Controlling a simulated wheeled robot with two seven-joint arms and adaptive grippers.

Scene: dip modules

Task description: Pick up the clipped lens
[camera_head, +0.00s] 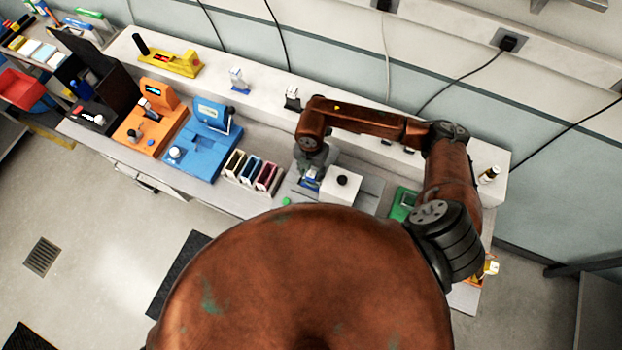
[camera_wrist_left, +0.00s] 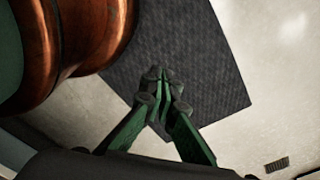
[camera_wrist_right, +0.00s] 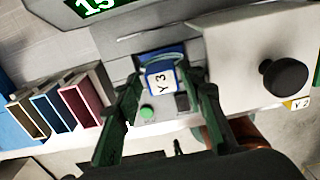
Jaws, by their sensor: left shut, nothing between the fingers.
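A small blue piece with a white face marked "Y 3" (camera_wrist_right: 162,79) sits on the grey device at the bench in the right wrist view. It also shows in the head view (camera_head: 311,183). I cannot tell for sure that it is the clipped lens. My right gripper (camera_wrist_right: 170,84) points down at it, with its green fingers spread to either side and apart. Its wrist hides part of the spot in the head view (camera_head: 311,172). My left gripper (camera_wrist_left: 160,76) is shut and empty above the floor, far from the bench items.
A white block with a black knob (camera_wrist_right: 283,76) stands close to the right of the right gripper. Several coloured slotted boxes (camera_wrist_right: 75,106) stand to its left. Blue (camera_head: 205,140) and orange (camera_head: 150,115) devices stand farther left. A dark mat (camera_wrist_left: 195,65) lies below the left gripper.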

